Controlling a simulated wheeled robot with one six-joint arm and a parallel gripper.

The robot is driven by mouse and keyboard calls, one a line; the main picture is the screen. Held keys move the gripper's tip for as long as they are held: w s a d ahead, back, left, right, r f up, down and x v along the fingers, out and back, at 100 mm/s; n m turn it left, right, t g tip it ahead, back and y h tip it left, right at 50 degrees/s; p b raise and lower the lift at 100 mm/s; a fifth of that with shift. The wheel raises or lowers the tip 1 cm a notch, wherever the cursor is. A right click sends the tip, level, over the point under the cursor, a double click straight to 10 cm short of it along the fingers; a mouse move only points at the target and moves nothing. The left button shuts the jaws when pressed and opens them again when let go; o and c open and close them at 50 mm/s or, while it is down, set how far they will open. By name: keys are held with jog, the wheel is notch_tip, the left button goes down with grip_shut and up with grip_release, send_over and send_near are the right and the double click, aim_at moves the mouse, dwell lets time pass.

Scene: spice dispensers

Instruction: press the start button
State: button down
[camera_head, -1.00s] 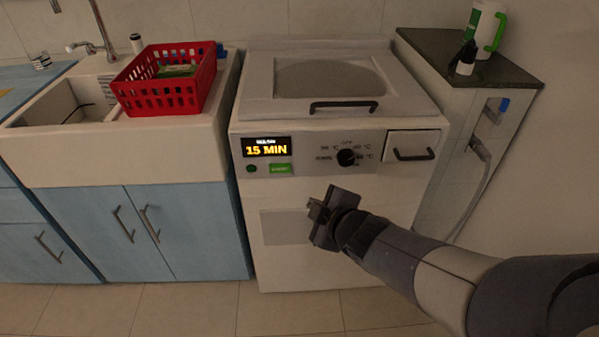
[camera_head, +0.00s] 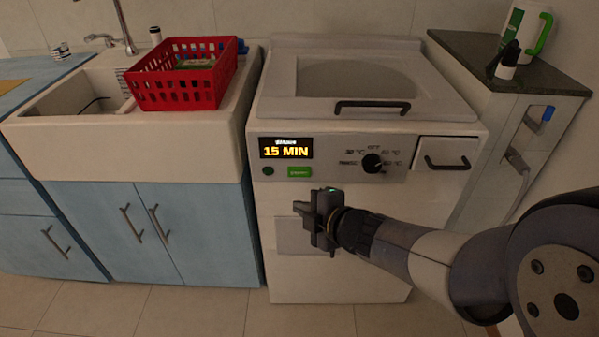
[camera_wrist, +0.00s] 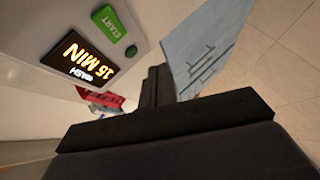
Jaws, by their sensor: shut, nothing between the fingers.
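The green start button (camera_head: 299,172) is on the washing machine's front panel, under the display (camera_head: 286,147) reading 15 MIN. In the wrist view the button (camera_wrist: 111,24) is at the upper left, marked START, with the display (camera_wrist: 82,60) beside it. My gripper (camera_head: 300,208) is shut and empty. In the head view it is in front of the machine, just below the button, and does not cover it. In the wrist view my gripper's dark fingers (camera_wrist: 158,88) point up the picture, right of the button and apart from it.
The washing machine (camera_head: 340,270) has a dial (camera_head: 373,163) and a drawer handle (camera_head: 447,163) right of the button. A small round dark green button (camera_head: 268,171) is left of it. A red basket (camera_head: 180,92) stands on the sink at left. A cabinet (camera_head: 520,115) is at right.

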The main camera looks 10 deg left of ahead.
jog(key=p, duration=0.2)
send_near(293, 176)
jog(key=shift+s+f+x, duration=0.1)
jog(key=shift+s+x, duration=0.05)
jog(key=shift+x, duration=0.7)
jog(key=shift+s+f+x, duration=0.1)
jog(key=shift+x, duration=0.7)
jog(key=shift+s+f+x, duration=0.1)
jog(key=shift+s+x, duration=0.05)
jog(key=shift+x, duration=0.7)
jog(key=shift+w+a, duration=0.1)
jog(key=shift+w, duration=0.05)
jog(key=shift+w+a, duration=0.1)
jog(key=shift+w, duration=0.15)
jog(key=shift+w+p, duration=0.35)
jog(key=shift+p, duration=0.05)
jog(key=shift+s, duration=0.15)
dwell(0.5)
jog(key=shift+s+b, duration=0.3)
jog(key=shift+s, duration=0.3)
jog(key=shift+s, duration=0.1)
jog(key=s, duration=0.2)
jog(key=s+d+b, duration=0.1)
jog(key=s, duration=0.1)
jog(key=shift+s+d, duration=0.2)
jog(key=shift+s, duration=0.15)
